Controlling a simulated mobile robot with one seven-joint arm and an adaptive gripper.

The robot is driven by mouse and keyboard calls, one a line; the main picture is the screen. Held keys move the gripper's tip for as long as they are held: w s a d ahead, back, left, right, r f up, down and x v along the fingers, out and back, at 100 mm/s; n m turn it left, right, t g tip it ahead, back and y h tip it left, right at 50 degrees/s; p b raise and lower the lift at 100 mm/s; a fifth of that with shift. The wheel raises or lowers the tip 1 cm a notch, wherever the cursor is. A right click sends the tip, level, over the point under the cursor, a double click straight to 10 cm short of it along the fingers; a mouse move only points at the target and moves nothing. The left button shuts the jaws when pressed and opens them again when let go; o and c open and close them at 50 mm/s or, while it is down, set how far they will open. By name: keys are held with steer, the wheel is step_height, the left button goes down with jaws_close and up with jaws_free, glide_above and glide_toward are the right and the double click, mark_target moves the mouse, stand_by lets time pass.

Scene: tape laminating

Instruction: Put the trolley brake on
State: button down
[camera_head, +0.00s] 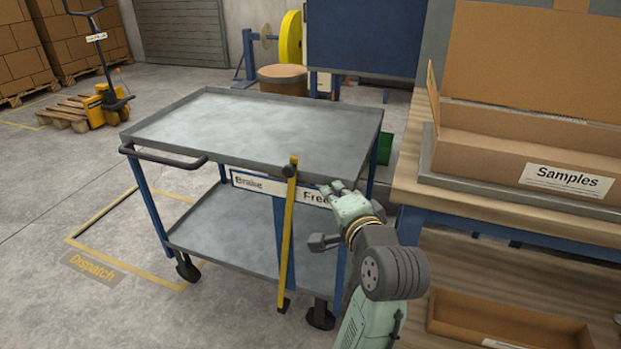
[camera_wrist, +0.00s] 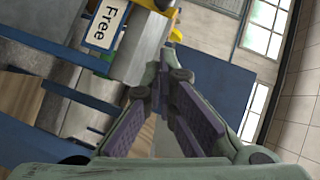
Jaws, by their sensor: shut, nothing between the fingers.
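The trolley (camera_head: 245,130) is a grey two-shelf cart with blue legs and a black push handle (camera_head: 165,160) at its left end. A yellow brake lever (camera_head: 286,245) stands nearly upright on its near side, top leaning slightly right, with a black pivot near the top. The lever lies between the label words "Brake" (camera_head: 249,182) and "Free" (camera_head: 313,196). My gripper (camera_head: 331,188) is shut and empty, right of the lever's top, in front of the "Free" end. In the wrist view, my gripper (camera_wrist: 158,88) shows closed fingers beside the "Free" label (camera_wrist: 105,24).
A wooden bench (camera_head: 408,190) with an open "Samples" box (camera_head: 560,178) stands close on the right. A yellow floor outline (camera_head: 90,247) marked "Dispatch" lies under and left of the trolley. A yellow pallet truck (camera_head: 103,105) stands at the back left. The floor at front left is clear.

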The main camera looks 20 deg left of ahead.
steer(key=s+a+p+x, duration=0.1)
steer(key=a+x, duration=0.1)
steer(key=x, duration=1)
steer(key=shift+a+f, duration=0.3)
steer(key=shift+f, duration=0.1)
steer(key=a+r+n+g+h+p, duration=0.1)
steer(key=a+n+p, duration=0.1)
steer(key=a+p, duration=0.5)
steer(key=a, duration=0.4)
steer(key=shift+w+a+h, duration=0.2)
steer(key=shift+a+h, duration=0.05)
steer(key=shift+h, duration=0.15)
